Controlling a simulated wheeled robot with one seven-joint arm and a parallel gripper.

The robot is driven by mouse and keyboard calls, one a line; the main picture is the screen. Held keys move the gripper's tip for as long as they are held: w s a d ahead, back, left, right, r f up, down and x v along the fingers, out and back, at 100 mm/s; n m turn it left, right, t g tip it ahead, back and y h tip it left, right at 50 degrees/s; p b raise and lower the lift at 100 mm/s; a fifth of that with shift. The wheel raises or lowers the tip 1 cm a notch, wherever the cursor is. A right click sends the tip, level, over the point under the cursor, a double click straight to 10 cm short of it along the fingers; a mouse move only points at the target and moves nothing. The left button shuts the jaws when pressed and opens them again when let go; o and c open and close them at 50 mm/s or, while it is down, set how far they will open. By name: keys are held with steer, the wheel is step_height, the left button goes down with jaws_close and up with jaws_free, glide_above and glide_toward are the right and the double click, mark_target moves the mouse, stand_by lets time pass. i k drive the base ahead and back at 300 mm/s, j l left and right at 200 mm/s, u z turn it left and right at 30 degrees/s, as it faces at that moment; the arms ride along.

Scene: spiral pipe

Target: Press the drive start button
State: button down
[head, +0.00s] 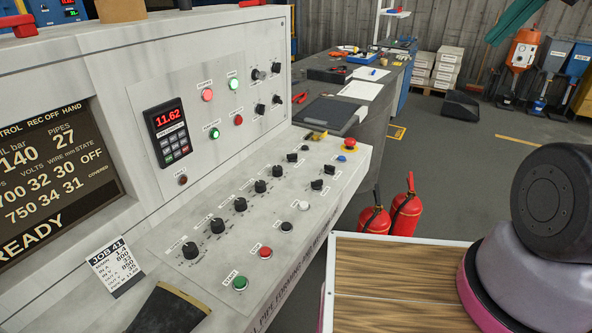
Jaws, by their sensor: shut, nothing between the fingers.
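The grey control console (200,262) fills the left and middle of the head view. On the front of its sloping panel is a green push button (240,283) in a dark ring; its small label seems to read START. A red button (265,252) sits just beyond it, then a black button (286,227) and a white one (303,206). Nothing covers the green button. Part of my arm shows at the right edge, apart from the console. My gripper is out of the picture.
A row of black knobs (240,204) runs behind the buttons. A red mushroom button (350,144) is at the panel's far end. The screen (50,175) reads READY. Two red fire extinguishers (404,213) stand on the floor beyond the console.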

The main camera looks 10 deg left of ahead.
mark_target(239, 282)
steer(key=k+u, duration=0.15)
steer(key=u, duration=0.35)
steer(key=k+u, duration=0.1)
steer(key=u, duration=0.4)
steer(key=l+u, duration=0.15)
steer(key=u, duration=0.25)
steer(key=l+u, duration=0.15)
steer(key=u, duration=0.2)
steer(key=i, duration=0.05)
